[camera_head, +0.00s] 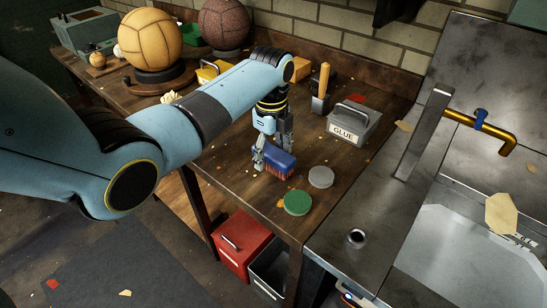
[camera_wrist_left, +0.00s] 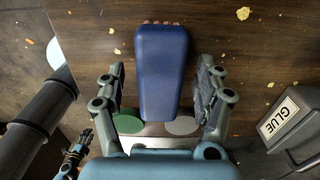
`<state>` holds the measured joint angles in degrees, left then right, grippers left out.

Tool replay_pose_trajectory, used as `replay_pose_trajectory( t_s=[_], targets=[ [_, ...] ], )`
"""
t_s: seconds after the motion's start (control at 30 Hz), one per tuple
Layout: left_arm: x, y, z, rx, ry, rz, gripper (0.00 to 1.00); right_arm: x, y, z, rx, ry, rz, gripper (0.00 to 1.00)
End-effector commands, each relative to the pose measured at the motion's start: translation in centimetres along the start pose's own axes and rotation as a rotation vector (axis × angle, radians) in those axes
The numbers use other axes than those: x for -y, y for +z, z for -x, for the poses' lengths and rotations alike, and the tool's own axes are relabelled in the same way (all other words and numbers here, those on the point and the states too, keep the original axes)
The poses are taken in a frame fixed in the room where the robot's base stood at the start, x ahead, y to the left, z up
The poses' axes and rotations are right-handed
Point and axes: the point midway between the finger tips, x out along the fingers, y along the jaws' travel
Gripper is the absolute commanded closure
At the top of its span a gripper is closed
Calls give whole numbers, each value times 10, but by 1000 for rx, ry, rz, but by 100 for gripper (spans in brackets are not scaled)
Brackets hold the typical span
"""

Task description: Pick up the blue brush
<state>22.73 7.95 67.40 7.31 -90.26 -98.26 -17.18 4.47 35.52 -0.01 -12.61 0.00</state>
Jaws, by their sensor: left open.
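The blue brush (camera_head: 278,163) lies on the dark wooden table with its bristles down. My left gripper (camera_head: 270,154) reaches down over it and is open. In the left wrist view the brush's blue back (camera_wrist_left: 162,75) lies between the two fingers of my left gripper (camera_wrist_left: 158,95), with a gap on each side. Part of the brush is hidden behind a finger in the head view. My right gripper (camera_wrist_left: 72,160) shows small at the lower left of the left wrist view; whether it is open or shut is unclear.
A green disc (camera_head: 297,202) and a grey disc (camera_head: 321,177) lie just in front of the brush. A grey GLUE box (camera_head: 353,124) stands to its right. Two balls (camera_head: 150,38) stand at the back left. A metal sink (camera_head: 470,250) adjoins the table at right.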

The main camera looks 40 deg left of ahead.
Motion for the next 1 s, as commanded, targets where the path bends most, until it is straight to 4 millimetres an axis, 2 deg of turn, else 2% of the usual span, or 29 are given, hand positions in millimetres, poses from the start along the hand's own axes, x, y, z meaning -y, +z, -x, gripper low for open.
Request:
replay_pose_trajectory(
  t_s=[0.1, 0.57, 0.87, 1.0],
  targets=[
    [0, 0, 0, 0, -1, 0, 31, 0, 0, 0, 0, 0, 0, 60],
    [0, 0, 1, 0, -1, 0, 91, -1, 0, 0, 0, 1, 0, 60],
    [1, 0, 3, 0, -2, 0, 93, -2, 0, 0, 0, 2, 1, 60],
    [1, 0, 13, 0, -3, 0, 93, -2, 0, 0, 0, 3, 1, 60]
  ],
)
